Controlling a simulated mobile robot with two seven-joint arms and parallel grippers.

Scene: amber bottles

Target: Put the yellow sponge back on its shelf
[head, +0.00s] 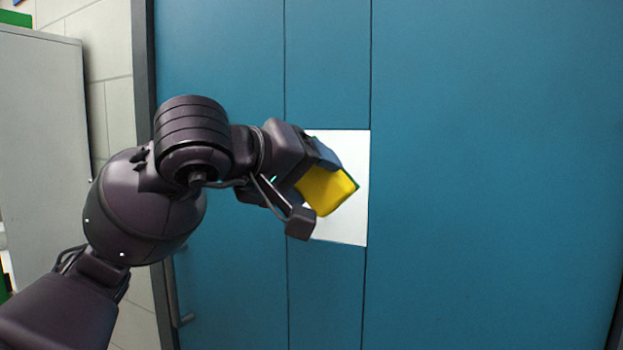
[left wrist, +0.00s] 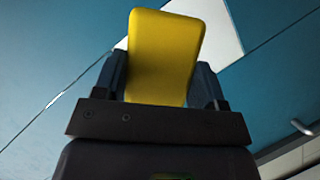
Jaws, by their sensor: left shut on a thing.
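The yellow sponge (head: 325,190) is in my left gripper (head: 312,185), in front of a white panel on a blue door. A thin green layer shows along its right edge. In the left wrist view the yellow sponge (left wrist: 163,55) stands up between the two fingers of my left gripper (left wrist: 162,85), which is shut on it. I cannot tell whether the sponge touches the door. My right gripper is not in view. No shelf for the sponge can be made out.
The blue door (head: 480,180) fills most of the head view, with a white panel (head: 350,225) on it. A door handle (head: 178,305) is at the lower left. A grey cabinet (head: 40,130) stands at the far left by a pale tiled wall (head: 105,50).

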